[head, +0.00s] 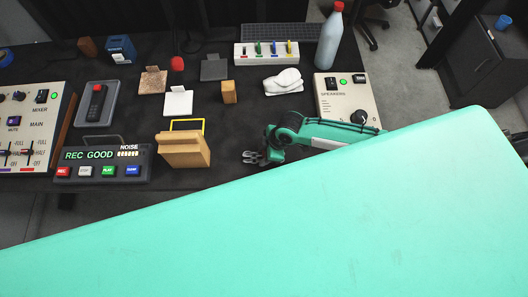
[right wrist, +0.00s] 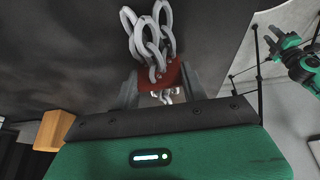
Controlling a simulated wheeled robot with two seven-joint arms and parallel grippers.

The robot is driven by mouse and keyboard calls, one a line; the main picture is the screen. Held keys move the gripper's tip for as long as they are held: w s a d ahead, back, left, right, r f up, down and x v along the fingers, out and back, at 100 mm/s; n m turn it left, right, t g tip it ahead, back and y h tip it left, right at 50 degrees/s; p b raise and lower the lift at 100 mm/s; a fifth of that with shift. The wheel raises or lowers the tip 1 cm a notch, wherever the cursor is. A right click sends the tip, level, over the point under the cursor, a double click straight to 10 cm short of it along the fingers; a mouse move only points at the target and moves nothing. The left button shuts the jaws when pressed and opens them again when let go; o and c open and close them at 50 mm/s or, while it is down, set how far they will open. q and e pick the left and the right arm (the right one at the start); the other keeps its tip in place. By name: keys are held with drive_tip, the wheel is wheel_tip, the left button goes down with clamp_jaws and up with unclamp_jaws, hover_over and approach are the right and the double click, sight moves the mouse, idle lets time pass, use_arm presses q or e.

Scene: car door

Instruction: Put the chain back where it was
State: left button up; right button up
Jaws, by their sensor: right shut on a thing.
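The grey metal chain (head: 252,157) is at the tip of my right gripper (head: 262,154) in the head view, over the dark table right of the wooden block with a yellow frame. In the right wrist view, the thick links of the chain (right wrist: 149,34) pass between the fingers of my right gripper (right wrist: 158,82), which is shut on it. A red piece sits between the fingers at the links. My left gripper (right wrist: 277,42) shows small at the upper right of the right wrist view; its opening is unclear. It is not visible in the head view.
A wooden block (head: 185,150), a recorder panel (head: 103,166), a mixer (head: 30,130), a crumpled white cloth (head: 284,82) and a speaker box (head: 345,90) stand on the dark table (head: 225,135). A large pale-green surface (head: 330,220) hides the lower head view.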

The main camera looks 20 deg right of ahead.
drive_tip(key=shift+f, duration=0.1)
drive_tip(key=o, duration=1.2)
drive_tip(key=shift+o, duration=0.2)
drive_tip(key=shift+d+r, duration=0.15)
drive_tip(key=shift+r, duration=0.2)
drive_tip(key=b+v, duration=0.1)
drive_tip(key=v, duration=1)
drive_tip(key=shift+r+b, duration=0.25)
drive_tip(key=shift+b, duration=0.15)
drive_tip(key=shift+s+d+f, duration=0.1)
drive_tip(key=shift+s, duration=0.05)
